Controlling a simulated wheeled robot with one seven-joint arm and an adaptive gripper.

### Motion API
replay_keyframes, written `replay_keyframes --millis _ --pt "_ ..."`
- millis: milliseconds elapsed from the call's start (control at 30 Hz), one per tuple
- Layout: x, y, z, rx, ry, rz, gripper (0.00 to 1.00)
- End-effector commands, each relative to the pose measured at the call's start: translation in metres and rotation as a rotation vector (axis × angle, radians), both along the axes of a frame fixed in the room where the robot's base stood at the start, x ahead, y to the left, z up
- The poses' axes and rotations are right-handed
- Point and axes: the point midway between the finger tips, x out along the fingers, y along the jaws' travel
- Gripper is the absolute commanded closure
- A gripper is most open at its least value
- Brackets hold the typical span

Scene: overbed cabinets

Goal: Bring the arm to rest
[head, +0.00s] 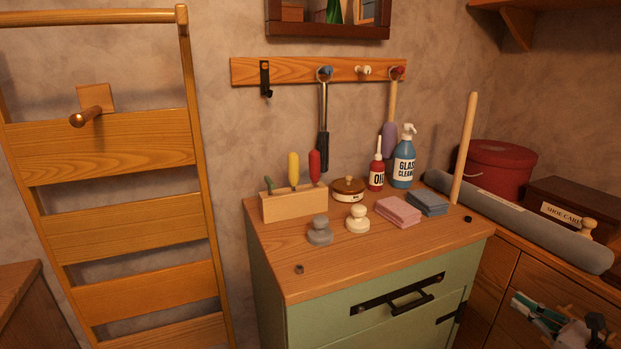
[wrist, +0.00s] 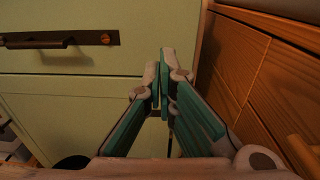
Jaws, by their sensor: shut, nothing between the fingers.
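My gripper (head: 524,305) is at the lower right of the head view, partly cut off by the bottom edge. It is in front of the wooden cabinet on the right, low beside the green cabinet (head: 370,315). In the wrist view my gripper (wrist: 160,75) has its two teal and grey fingers together, with nothing between them. Behind the fingertips are the green cabinet front (wrist: 90,85) and, to the right, the wooden cabinet front (wrist: 235,65). I cannot tell how much gap lies between the fingertips and these fronts.
A dark drawer handle (head: 398,297) sticks out from the green cabinet. Its wooden top (head: 290,245) holds a tool block (head: 293,204), bottles, knobs and sponges. A grey roll (head: 520,220) lies on the right counter. A wooden rack (head: 110,150) leans at the left.

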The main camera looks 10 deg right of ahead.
Motion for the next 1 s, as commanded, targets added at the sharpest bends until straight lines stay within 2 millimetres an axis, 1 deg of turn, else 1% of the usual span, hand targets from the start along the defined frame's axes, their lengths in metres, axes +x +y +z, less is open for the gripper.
replay_keyframes --millis 33,67,167,200,233,267,300,367,400,467,500,600,700,800,867,900,967,1000 --pt "0.008 0.012 0.01 -0.029 0.004 0.046 1.0" --pt "0.011 0.02 0.016 -0.049 0.008 0.08 1.0" --pt "0.026 0.061 0.042 -0.144 0.024 0.233 1.0" --pt "0.031 0.082 0.053 -0.189 0.031 0.307 1.0" --pt "0.034 0.097 0.061 -0.226 0.036 0.362 1.0" --pt "0.035 0.112 0.069 -0.261 0.041 0.417 1.0" --pt "0.036 0.133 0.079 -0.307 0.048 0.49 1.0" --pt "0.036 0.162 0.092 -0.378 0.055 0.597 1.0" --pt "0.034 0.182 0.101 -0.427 0.058 0.668 1.0" --pt "0.028 0.21 0.112 -0.499 0.064 0.771 1.0" --pt "0.023 0.227 0.119 -0.548 0.065 0.838 1.0" --pt "0.007 0.268 0.135 -0.674 0.065 1.002 1.0" --pt "-0.014 0.304 0.149 -0.803 0.061 1.158 1.0" --pt "-0.04 0.333 0.16 -0.935 0.053 1.307 1.0" --pt "-0.056 0.348 0.165 -1.018 0.045 1.391 1.0" --pt "-0.067 0.356 0.169 -1.072 0.039 1.444 1.0" --pt "-0.084 0.366 0.173 -1.158 0.028 1.522 1.0" --pt "-0.096 0.372 0.176 -1.217 0.019 1.573 1.0"
